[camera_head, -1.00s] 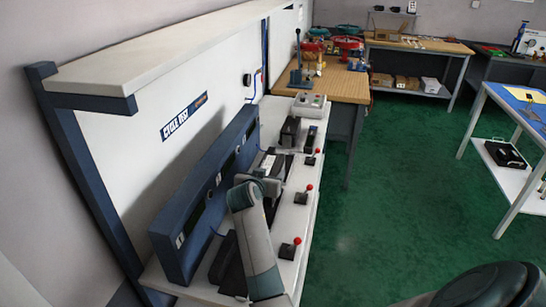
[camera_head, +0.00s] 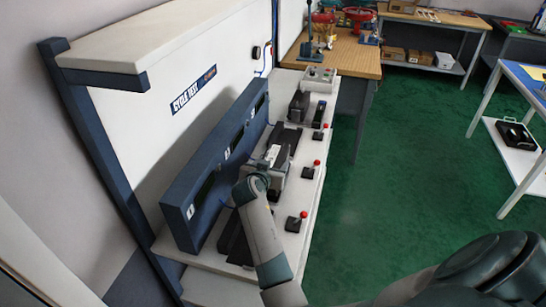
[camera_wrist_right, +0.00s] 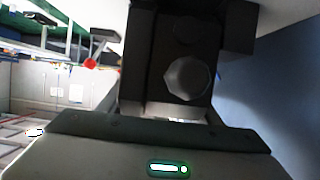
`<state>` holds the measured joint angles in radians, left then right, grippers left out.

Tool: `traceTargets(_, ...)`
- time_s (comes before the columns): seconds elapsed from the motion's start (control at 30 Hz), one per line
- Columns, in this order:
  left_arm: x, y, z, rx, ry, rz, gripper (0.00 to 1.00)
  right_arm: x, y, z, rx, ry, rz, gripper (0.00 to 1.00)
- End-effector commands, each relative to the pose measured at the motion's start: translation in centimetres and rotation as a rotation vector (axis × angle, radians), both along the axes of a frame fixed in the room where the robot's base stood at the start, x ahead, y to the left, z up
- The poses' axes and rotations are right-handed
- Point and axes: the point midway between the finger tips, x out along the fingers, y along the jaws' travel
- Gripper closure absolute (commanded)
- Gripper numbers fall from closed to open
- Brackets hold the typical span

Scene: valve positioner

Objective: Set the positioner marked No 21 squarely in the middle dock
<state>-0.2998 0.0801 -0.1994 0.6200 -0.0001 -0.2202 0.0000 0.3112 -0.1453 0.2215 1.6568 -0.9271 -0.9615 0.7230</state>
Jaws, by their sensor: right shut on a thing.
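My right gripper (camera_head: 262,178) is shut on a dark grey positioner (camera_head: 276,160) with a pale label, over the middle of the bench. In the right wrist view the held positioner (camera_wrist_right: 170,60) shows as a dark block with a round knob, close in front of the jaws. Its number cannot be read. The middle dock lies under or beside the positioner and is mostly hidden by it and my arm. I cannot tell whether the positioner touches the dock or is square to it. My left gripper is not in view.
Levers with red knobs (camera_head: 303,215) line the bench's right edge. A blue panel (camera_head: 215,170) with windows stands along the left. A dark empty-looking dock (camera_head: 236,246) is at the near end. A dark block (camera_head: 299,104) and a grey switch box (camera_head: 319,76) stand at the far end.

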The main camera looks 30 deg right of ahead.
Motion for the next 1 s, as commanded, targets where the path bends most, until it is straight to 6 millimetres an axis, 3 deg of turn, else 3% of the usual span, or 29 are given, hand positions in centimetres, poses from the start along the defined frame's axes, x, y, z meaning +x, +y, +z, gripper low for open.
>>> traceTargets(0.57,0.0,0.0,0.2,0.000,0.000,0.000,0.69,0.1,0.0,-1.1,-0.004,-0.007,0.001,1.00)
traceTargets(0.6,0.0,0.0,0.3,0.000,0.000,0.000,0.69,0.0,0.0,-1.4,-0.001,-0.001,0.000,0.33)
traceTargets(0.63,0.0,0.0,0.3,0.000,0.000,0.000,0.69,0.0,0.0,-1.4,-0.001,-0.001,0.000,0.26)
traceTargets(1.0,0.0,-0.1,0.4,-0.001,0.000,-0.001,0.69,0.0,0.0,-1.3,-0.001,-0.001,0.000,0.24)
